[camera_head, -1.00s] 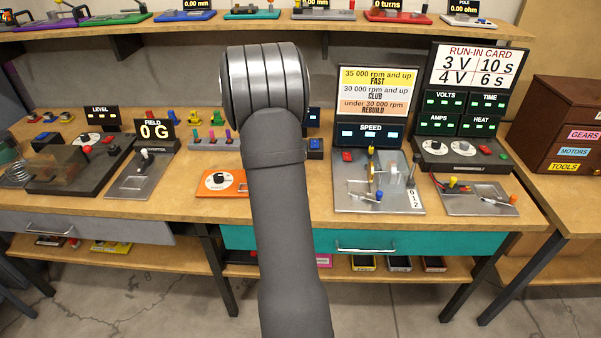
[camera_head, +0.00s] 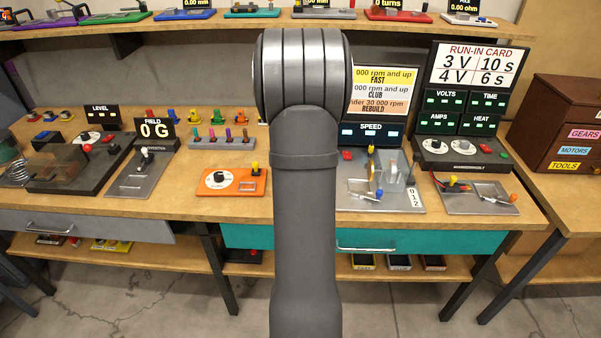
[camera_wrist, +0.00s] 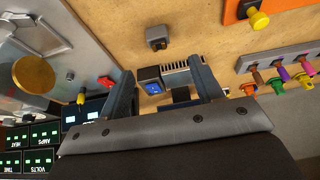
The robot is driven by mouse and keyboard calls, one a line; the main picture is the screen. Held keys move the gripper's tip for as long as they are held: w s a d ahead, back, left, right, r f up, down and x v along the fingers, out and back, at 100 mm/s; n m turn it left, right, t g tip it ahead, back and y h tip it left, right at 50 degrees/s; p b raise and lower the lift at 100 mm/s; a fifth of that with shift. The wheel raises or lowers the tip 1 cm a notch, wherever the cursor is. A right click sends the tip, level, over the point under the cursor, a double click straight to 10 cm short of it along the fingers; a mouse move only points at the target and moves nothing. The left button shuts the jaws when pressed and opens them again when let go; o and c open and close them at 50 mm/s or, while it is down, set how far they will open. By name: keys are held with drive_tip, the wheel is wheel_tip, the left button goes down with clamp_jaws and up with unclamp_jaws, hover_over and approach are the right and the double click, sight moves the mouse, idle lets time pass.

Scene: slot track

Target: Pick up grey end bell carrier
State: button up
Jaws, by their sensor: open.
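A small dark grey block (camera_wrist: 157,38) stands alone on the wooden bench in the wrist view. It looks like the grey end bell carrier, but I cannot be sure. It is apart from my gripper (camera_wrist: 162,68), just beyond the fingertips. My gripper is open, with no thing held between its fingers. In the head view my own arm blocks the middle of the bench, and neither the gripper nor the grey block can be made out there.
A blue-topped block (camera_wrist: 152,84) and a pale ribbed part (camera_wrist: 180,68) lie close to the fingers. A metal speed fixture (camera_head: 385,190) stands right of my arm. An orange panel (camera_head: 232,181) and a tool rack (camera_head: 222,143) are to the left. Bare bench surrounds the grey block.

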drive_tip(key=x, duration=1.1)
drive_tip(key=shift+d, duration=0.15)
drive_tip(key=shift+r, duration=0.1)
drive_tip(key=shift+c, duration=0.4)
drive_tip(key=c, duration=1)
